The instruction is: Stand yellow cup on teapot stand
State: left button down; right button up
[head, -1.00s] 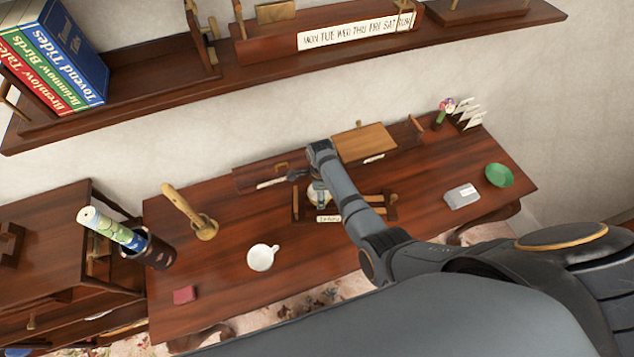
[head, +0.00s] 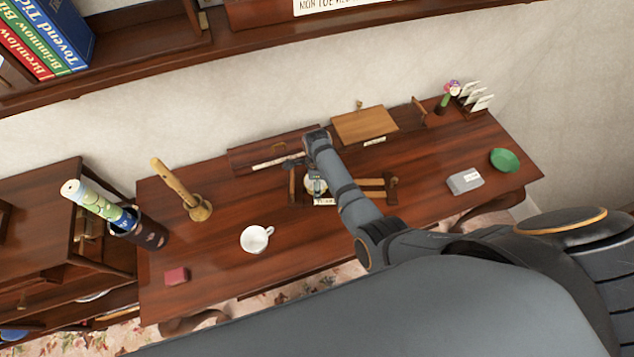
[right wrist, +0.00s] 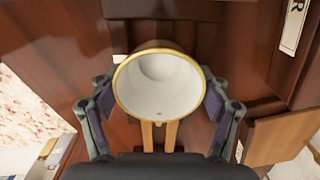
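A cup with a white inside and a yellow-gold rim (right wrist: 160,88) is between the fingers of my right gripper (right wrist: 160,105) in the right wrist view. Both finger pads appear to touch its sides. In the head view my right gripper (head: 314,176) is low over the table, and the cup is mostly hidden by it. A wooden stand with light bars (head: 374,184) lies at and right of the gripper, with a label in front; its slats (right wrist: 160,136) show below the cup. I cannot tell whether the cup rests on it. My left gripper is not in view.
A white cup (head: 256,239) stands front left of the gripper. A wooden holder with a stick (head: 198,208), a red block (head: 176,276), a wooden box (head: 364,125), a grey box (head: 465,181) and a green bowl (head: 505,160) are on the table. A shelf (head: 200,62) runs above.

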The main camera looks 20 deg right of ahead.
jog(key=shift+o, duration=1.7)
jog(key=shift+w+d, duration=0.1)
jog(key=shift+r, duration=0.2)
notch_tip(320, 180, up, 7)
jog(key=p, duration=0.7)
pick_arm(q)
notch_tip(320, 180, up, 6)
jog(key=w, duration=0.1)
jog(key=shift+b, duration=0.45)
pick_arm(e)
jog(key=shift+r, duration=2.6)
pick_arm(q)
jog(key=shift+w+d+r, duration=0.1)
